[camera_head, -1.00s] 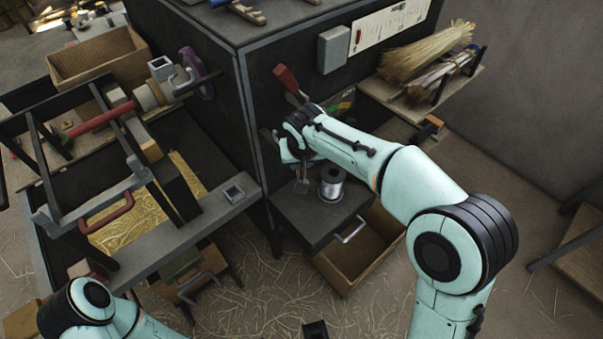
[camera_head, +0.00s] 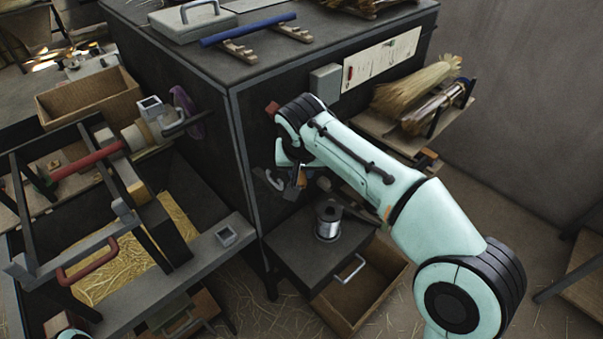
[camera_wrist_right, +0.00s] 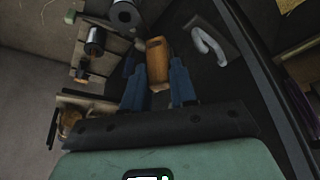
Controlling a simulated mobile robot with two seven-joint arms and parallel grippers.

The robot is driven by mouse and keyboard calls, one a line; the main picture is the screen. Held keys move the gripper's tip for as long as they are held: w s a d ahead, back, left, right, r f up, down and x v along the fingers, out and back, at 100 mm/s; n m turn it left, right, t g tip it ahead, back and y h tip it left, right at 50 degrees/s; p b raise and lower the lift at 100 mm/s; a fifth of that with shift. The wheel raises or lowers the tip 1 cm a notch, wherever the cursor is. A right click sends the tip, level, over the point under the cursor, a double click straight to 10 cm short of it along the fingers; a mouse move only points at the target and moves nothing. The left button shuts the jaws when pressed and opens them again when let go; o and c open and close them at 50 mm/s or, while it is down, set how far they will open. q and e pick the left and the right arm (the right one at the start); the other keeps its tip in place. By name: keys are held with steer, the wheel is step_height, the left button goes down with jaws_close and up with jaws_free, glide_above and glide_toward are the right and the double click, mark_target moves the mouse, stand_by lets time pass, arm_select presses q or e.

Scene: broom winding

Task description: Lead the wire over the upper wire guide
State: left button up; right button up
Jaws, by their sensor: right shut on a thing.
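My right gripper (camera_head: 296,178) is in front of the dark cabinet's side, above the small shelf. In the right wrist view its two blue fingers (camera_wrist_right: 158,88) are shut on an orange-brown wooden piece (camera_wrist_right: 158,52). The silver wire spool (camera_head: 328,220) stands upright on the shelf below; it also shows at the top of the wrist view (camera_wrist_right: 125,14). A pale curved hook (camera_wrist_right: 208,45), perhaps the wire guide, is right of the fingers and apart from them; a grey hook-like part (camera_head: 268,179) shows left of the gripper. The wire itself is too thin to make out. My left gripper is out of view.
The dark cabinet (camera_head: 180,75) fills the middle. A side shelf with broom heads (camera_head: 415,85) is at right.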

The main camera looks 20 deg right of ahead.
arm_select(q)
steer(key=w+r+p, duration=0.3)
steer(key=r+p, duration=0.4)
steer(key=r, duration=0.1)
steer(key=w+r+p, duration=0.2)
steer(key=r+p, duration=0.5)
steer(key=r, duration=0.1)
arm_select(e)
steer(key=w+r, duration=0.3)
steer(key=r, duration=1.7)
steer(key=s+a, duration=0.2)
steer(key=a, duration=1)
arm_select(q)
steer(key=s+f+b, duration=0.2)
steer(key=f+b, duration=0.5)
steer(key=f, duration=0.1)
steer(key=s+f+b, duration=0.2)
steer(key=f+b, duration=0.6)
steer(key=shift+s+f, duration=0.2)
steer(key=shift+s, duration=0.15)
arm_select(e)
step_height(320, 180, down, 24)
steer(key=shift+w+d+r, duration=0.2)
steer(key=shift+w+d, duration=0.05)
steer(key=shift+w, duration=0.05)
